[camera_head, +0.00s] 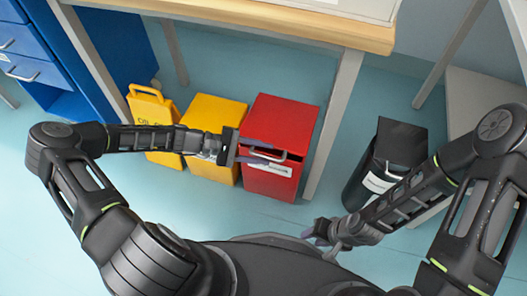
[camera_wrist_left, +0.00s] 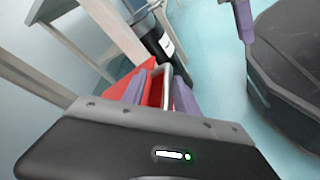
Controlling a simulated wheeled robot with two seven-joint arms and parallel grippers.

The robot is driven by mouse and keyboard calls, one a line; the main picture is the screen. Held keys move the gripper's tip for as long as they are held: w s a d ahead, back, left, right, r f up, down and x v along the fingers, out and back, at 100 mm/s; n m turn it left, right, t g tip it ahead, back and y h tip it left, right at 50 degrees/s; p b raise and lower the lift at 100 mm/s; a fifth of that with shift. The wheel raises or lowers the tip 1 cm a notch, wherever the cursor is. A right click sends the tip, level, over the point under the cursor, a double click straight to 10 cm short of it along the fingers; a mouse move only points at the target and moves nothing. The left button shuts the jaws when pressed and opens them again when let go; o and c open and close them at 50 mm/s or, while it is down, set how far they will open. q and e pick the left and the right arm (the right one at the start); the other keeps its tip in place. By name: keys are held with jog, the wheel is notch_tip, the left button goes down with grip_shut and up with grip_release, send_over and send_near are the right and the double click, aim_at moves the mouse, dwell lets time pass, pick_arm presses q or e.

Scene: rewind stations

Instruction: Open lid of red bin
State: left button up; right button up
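The red bin (camera_head: 285,118) stands on the floor by the table leg, with a pale metal handle (camera_head: 268,154) on its front. A dark gap shows under the lid's front edge; I cannot tell if the lid is raised. My left gripper (camera_head: 256,152) is at the bin's front, around the handle. In the left wrist view its two purple fingers (camera_wrist_left: 160,92) are apart, with the handle (camera_wrist_left: 168,70) and red bin parts between them. Contact is not clear. My right gripper (camera_head: 318,234) is low, right of the bin and away from it; its finger opening is unclear.
Two yellow bins, one left (camera_head: 150,107) and one middle (camera_head: 214,112), stand left of the red bin. A black bin (camera_head: 400,138) stands to the right. A wooden-edged table (camera_head: 280,22) overhangs behind. Floor in front of the bins is partly clear.

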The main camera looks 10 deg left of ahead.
pick_arm(q)
jog(key=p+v, duration=0.1)
jog(key=v, duration=0.7)
jog(key=shift+a+p, duration=0.2)
jog(key=shift+p, duration=0.15)
dwell(0.5)
dwell(0.4)
